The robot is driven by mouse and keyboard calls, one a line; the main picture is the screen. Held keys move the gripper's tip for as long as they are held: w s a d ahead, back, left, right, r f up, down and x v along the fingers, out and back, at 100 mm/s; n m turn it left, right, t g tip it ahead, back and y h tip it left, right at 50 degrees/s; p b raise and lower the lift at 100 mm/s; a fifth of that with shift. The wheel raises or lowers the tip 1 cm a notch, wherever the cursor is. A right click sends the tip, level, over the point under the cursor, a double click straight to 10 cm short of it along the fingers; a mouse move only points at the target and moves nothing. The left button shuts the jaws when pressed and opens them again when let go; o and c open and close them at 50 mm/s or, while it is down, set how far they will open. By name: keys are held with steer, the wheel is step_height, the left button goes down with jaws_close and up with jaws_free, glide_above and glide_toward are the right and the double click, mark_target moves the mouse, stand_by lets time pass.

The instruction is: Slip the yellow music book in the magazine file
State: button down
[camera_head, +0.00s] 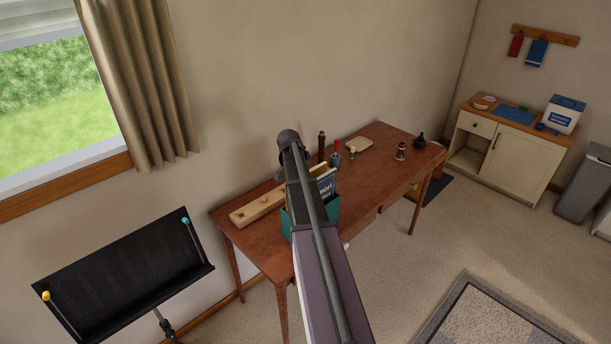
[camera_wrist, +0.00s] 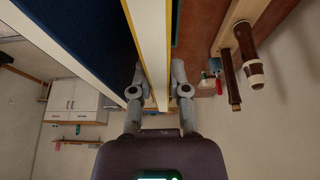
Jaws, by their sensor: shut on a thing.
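The yellow music book (camera_wrist: 149,35) is seen edge-on in the wrist view, with white pages between yellow covers. My gripper (camera_wrist: 157,88) is shut on it, one finger on each side. A thin teal edge (camera_wrist: 176,22) lies right of the yellow book in the wrist view. How deep the book sits relative to the file is hidden.
The brown desk (camera_head: 375,150) carries a long pale wooden piece (camera_head: 262,205) left of the file and a dark upright cylinder (camera_head: 321,146) with small items behind it. A black music stand (camera_head: 125,275) is at left. Open desk surface lies to the right.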

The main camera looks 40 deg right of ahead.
steer(key=c, duration=0.5)
jaws_free()
steer(key=shift+c, duration=0.2)
steer(key=shift+r, duration=0.15)
step_height(320, 180, up, 20)
steer(key=p, duration=2)
stand_by(0.6)
